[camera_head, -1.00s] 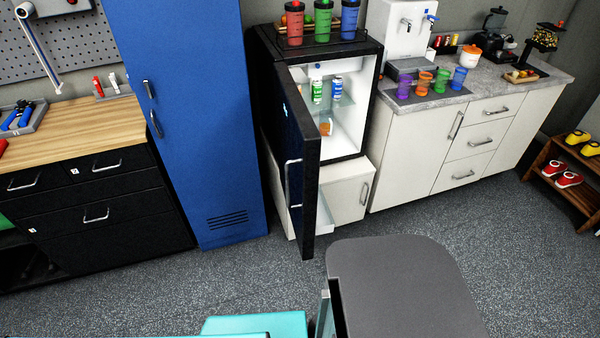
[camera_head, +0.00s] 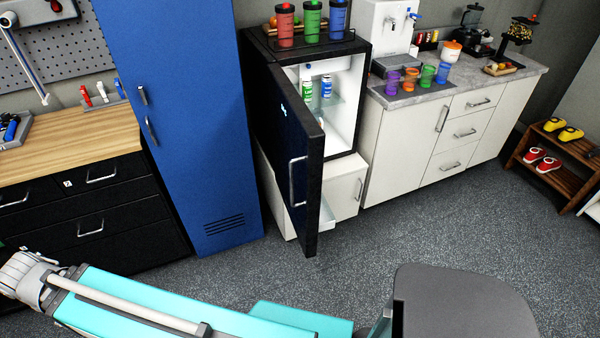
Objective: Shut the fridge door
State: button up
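The small black fridge (camera_head: 345,112) stands on a white cabinet, right of the blue locker. Its door (camera_head: 285,150) is open and sticks out towards me, hinged on the left, with a metal handle (camera_head: 292,182) on its outer face. The white inside shows at the right of the door, with cans (camera_head: 326,87) on a shelf. The door hides part of the inside. My teal arm lies across the bottom left, well short of the door. My gripper is not in view.
A rack with several cups (camera_head: 310,22) stands on the fridge. The blue locker (camera_head: 185,110) is close on the door's left. A white counter (camera_head: 415,150) is at the right and a black workbench (camera_head: 100,205) at the left. The grey floor (camera_head: 340,270) before the door is clear.

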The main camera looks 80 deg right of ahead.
aim_at(298, 140)
jog(key=z, duration=1.85)
jog(key=k, duration=0.75)
jog(key=z, duration=0.45)
jog(key=i, duration=0.4)
jog(key=z, duration=0.05)
